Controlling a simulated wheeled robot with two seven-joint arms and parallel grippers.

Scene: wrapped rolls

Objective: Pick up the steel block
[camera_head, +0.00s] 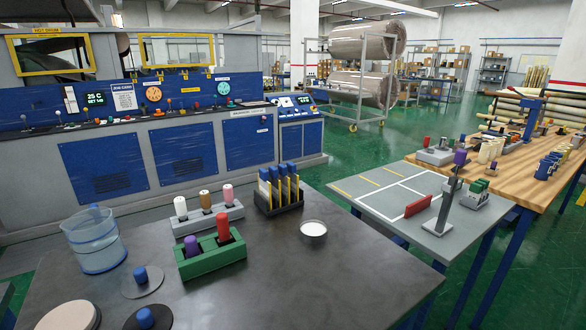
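No thing is plainly marked as the steel block, and I cannot tell which one it is. A light grey block (190,222) on the dark near table carries white, brown and pink pegs. A green block (214,257) in front of it holds a purple peg and a red peg. On the grey-topped table at the right, a grey post on a flat base (438,229) stands upright, near a red bar (418,206). A small grey block with green tops (473,195) sits beside the post. Neither of my grippers is in view.
The near table (330,280) is clear at its front right. A clear beaker (93,242), a dark rack (280,205) of blue and yellow pieces, a bowl (313,231) and discs with blue knobs (142,282) stand on it. A wooden table (510,175) at right is crowded.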

